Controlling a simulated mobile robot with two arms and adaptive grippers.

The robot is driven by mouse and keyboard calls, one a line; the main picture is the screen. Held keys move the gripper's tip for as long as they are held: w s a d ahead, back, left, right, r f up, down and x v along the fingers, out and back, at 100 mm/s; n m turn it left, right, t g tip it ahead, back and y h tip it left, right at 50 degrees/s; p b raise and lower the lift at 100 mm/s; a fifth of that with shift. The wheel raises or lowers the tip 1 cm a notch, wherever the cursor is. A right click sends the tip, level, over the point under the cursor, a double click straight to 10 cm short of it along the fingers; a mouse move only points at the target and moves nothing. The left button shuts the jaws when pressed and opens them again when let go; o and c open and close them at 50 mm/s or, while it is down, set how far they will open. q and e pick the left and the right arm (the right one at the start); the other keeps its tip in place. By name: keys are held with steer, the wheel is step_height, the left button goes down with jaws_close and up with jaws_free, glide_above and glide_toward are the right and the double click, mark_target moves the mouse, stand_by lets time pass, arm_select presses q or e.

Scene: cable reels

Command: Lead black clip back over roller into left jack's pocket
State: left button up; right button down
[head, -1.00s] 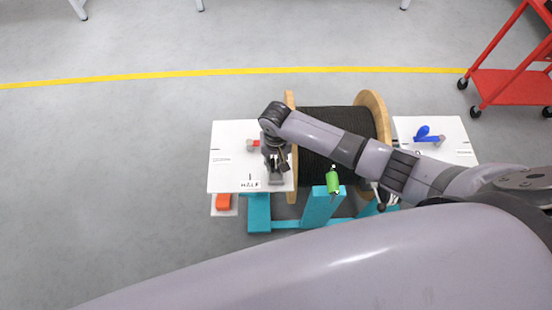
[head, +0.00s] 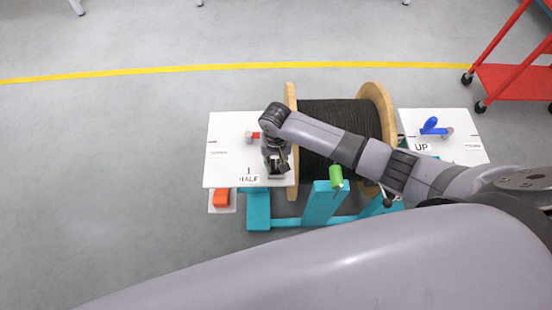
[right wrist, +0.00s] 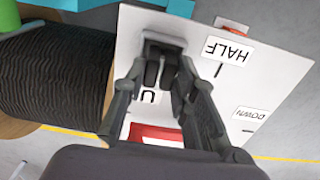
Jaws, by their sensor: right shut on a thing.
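My right gripper (head: 277,170) is over the right edge of the left jack's white top (head: 222,168), beside the reel. In the right wrist view the right gripper (right wrist: 160,78) has its fingers closed around a small dark thing, which looks like the black clip (right wrist: 153,70). A dark grey holder at the fingertips may be the pocket; I cannot tell whether the clip is in it. The green roller (head: 336,177) sits on a teal stand in front of the reel, right of the gripper. No cable run between roller and clip shows clearly. My left gripper is out of view.
The cable reel (head: 291,91) has wooden flanges and black cable. A red lever (head: 255,134) is on the left jack and a blue lever (head: 430,125) on the right jack's top (head: 470,130). An orange block (head: 221,197) is low left. A red cart (head: 510,82) stands far right.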

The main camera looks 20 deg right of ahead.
steer(key=shift+f, duration=0.25)
steer(key=c, duration=1.2)
jaws_free()
steer(key=shift+r, duration=0.1)
step_height(320, 180, up, 12)
steer(key=shift+f, duration=0.1)
